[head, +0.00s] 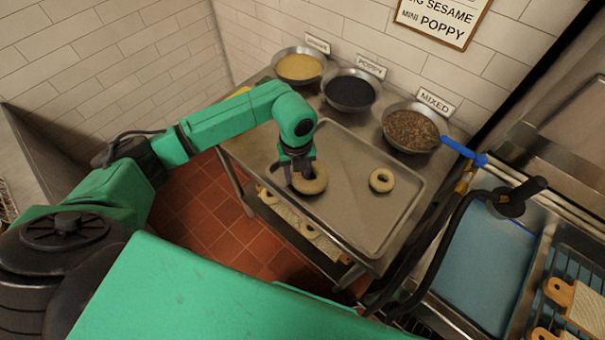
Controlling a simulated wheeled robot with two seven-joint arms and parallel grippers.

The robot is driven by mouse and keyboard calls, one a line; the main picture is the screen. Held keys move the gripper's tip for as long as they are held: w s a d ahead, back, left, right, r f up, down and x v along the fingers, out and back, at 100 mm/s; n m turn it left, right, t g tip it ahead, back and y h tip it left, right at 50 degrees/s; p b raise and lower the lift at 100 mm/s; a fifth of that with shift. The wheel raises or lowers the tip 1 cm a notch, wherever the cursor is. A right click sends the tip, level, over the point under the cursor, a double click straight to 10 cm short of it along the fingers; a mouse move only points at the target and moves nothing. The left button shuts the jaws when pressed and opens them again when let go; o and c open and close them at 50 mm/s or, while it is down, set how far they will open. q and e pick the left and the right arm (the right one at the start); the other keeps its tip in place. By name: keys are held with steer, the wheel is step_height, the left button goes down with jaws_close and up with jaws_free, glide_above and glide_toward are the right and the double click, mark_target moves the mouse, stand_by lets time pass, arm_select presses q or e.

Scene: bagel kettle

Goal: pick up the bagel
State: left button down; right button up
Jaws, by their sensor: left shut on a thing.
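A plain pale bagel (318,184) is at the left part of the metal tray (385,222). My left gripper (303,176) reaches down from above and is shut on this bagel, its fingers partly hiding the ring. I cannot tell whether the bagel touches the tray or is just above it. A second, smaller-looking bagel (381,180) lies flat on the right part of the tray, apart from the gripper. My right gripper is not in view.
Bowls of sesame (299,67), poppy (350,91) and mixed seeds (411,128) stand behind the tray along the wall.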

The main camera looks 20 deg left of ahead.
arm_select(q)
step_height(320, 180, up, 14)
steer(key=b, duration=0.4)
step_height(320, 180, up, 6)
steer(key=p, duration=0.2)
glide_above(298, 175)
steer(key=shift+s+a, duration=0.1)
steer(key=shift+f, duration=0.1)
